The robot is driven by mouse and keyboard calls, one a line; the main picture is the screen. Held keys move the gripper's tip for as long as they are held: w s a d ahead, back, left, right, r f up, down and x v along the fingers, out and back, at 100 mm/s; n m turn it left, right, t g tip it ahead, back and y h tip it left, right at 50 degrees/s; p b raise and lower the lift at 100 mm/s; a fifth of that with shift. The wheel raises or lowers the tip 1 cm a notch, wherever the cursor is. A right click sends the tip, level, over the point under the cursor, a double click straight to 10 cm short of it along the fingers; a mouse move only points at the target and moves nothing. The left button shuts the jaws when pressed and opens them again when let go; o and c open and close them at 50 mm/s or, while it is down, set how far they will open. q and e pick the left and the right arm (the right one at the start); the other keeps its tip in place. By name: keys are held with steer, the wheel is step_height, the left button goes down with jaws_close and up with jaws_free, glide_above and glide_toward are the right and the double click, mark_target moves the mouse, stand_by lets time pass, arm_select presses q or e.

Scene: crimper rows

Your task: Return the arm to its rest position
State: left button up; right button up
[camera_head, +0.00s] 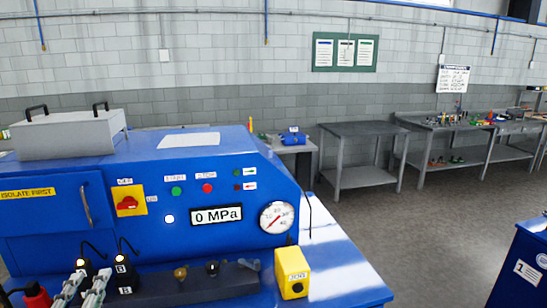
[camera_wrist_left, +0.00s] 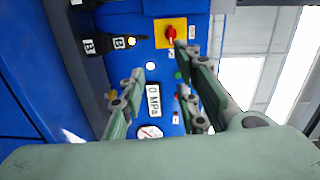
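My left gripper (camera_head: 86,280) shows at the lower left of the head view, in front of the blue machine (camera_head: 150,238). In the left wrist view the two fingers of this gripper (camera_wrist_left: 162,68) stand apart with nothing between them. The machine's panel with its red knob (camera_wrist_left: 171,33), the 0 MPa display (camera_wrist_left: 153,99) and the dial (camera_wrist_left: 150,132) shows beyond the fingers, turned sideways. My right gripper is in neither view.
Black plugs marked B (camera_head: 122,271) stand upright near my left gripper, with a dark rail (camera_head: 200,287) beside them. A yellow box (camera_head: 291,272) sits at the machine's front right. Grey benches (camera_head: 365,130) line the back wall; the floor (camera_head: 420,225) between is clear.

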arm_select(q)
steer(key=s+d+f+n+g+h, duration=0.1)
steer(key=s+d+f+n+g, duration=0.2)
steer(key=f, duration=0.5)
steer(key=s+d+f+n+g, duration=0.1)
steer(key=s+f+n+g, duration=0.2)
steer(key=s+f, duration=0.3)
steer(key=s+d+f+n+g+h, duration=0.1)
steer(key=s+d+f+n+g, duration=0.2)
steer(key=f, duration=0.6)
steer(key=s+d+f+n+g+h, duration=0.35)
steer(key=s+d+f, duration=0.2)
steer(key=s, duration=0.25)
step_height(320, 180, down, 33)
steer(key=s+d+g+b, duration=0.1)
steer(key=s+g+b, duration=0.15)
steer(key=b, duration=0.35)
steer(key=s+a+f+b, duration=0.2)
steer(key=s+f+b, duration=0.3)
steer(key=s+f, duration=1.1)
step_height(320, 180, down, 5)
steer(key=shift+s+a+r+g+y, duration=0.1)
steer(key=shift+s+a+g+y, duration=0.3)
steer(key=shift+y, duration=0.05)
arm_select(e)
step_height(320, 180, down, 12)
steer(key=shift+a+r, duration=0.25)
